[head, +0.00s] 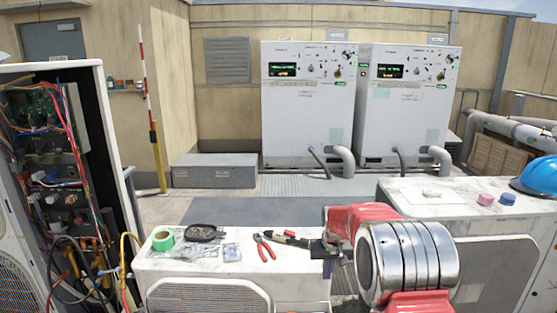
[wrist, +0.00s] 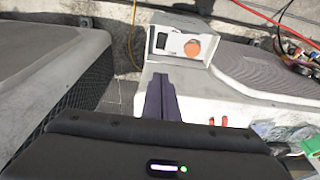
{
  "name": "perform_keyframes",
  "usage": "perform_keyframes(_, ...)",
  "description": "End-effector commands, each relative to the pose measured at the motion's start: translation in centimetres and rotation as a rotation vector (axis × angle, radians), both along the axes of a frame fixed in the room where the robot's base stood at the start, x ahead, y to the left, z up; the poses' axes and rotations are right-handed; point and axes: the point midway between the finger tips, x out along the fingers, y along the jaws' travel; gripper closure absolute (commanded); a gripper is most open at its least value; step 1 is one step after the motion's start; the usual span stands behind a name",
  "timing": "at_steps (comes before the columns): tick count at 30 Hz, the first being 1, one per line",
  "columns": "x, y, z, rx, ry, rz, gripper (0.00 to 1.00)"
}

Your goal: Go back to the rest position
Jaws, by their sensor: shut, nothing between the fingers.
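My gripper (head: 328,268) hangs at the end of my red and silver arm in the head view, by the right end of the near white condenser's top (head: 180,262). In the wrist view my gripper's (wrist: 160,98) two dark fingers are together, with nothing between them. They point toward a small pale box (wrist: 178,42) with a dark switch and an orange round part. I cannot tell from these views how far the fingertips are from the white surface below.
Red pliers (head: 264,247), green tape (head: 163,239) and small parts lie on the near condenser. An open wiring cabinet (head: 105,150) stands left. A second white unit (head: 400,192) at right carries a blue helmet (head: 538,175). Two tall units (head: 308,110) stand behind, beyond open floor.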

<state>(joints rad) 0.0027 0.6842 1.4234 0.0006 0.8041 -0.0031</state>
Motion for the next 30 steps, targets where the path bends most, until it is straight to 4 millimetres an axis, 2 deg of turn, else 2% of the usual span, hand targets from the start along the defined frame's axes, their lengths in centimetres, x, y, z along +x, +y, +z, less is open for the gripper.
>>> perform_keyframes(1, -0.7, 0.0, 1.5, 0.000, -0.009, 0.000, 1.00)
perform_keyframes(3, -1.6, 0.0, 3.1, 0.000, -0.017, 0.000, 1.00)
perform_keyframes(12, -6.2, 0.1, 9.4, 0.000, -0.051, 0.000, 1.00)
perform_keyframes(21, -11.6, 0.1, 14.4, 0.000, -0.085, 0.000, 1.00)
perform_keyframes(30, -17.4, 0.1, 18.3, 0.000, -0.120, 0.000, 1.00)
